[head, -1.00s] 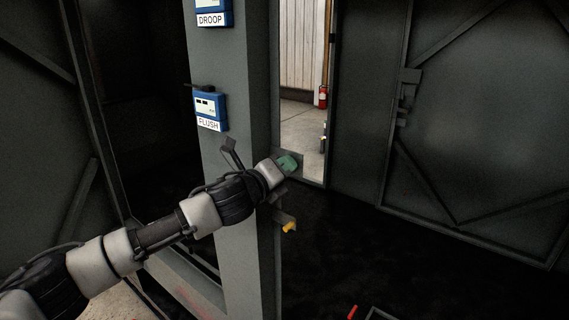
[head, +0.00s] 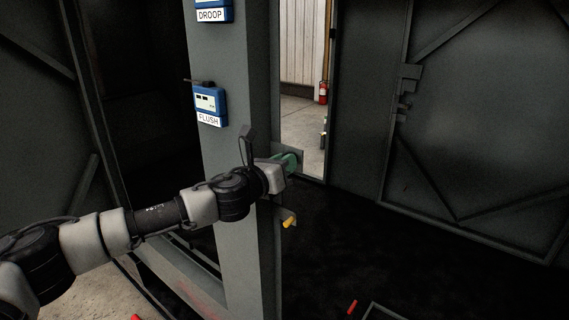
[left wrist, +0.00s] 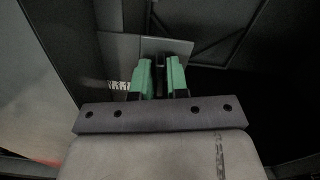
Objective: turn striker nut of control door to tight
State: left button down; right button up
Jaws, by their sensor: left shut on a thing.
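My left gripper (head: 291,160) is at the edge of the grey post (head: 243,130), by a small grey plate (head: 299,154). Its green fingers also show in the left wrist view (left wrist: 161,75), shut on a small dark piece (left wrist: 160,63) in front of the plate (left wrist: 178,45). This piece sits where a striker nut would be, but the fingers hide most of it and I cannot read its thread or tightness. My right gripper is in neither view.
Blue boxes labelled DROOP (head: 210,12) and FLUSH (head: 209,104) are on the post. A yellow piece (head: 288,222) sticks out on a bracket below my gripper. A dark braced panel (head: 480,120) stands at right. A red fire extinguisher (head: 323,93) is beyond the opening.

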pick_arm(q)
jog(key=shift+f+m, duration=0.2)
jog(key=shift+m, duration=0.1)
dwell(0.4)
jog(key=c, duration=1.1)
grip_release()
jog(key=shift+r, duration=0.1)
jog(key=b+v, duration=0.4)
jog(key=v, duration=0.6)
jog(key=shift+s+a, duration=0.25)
jog(key=shift+s, duration=0.1)
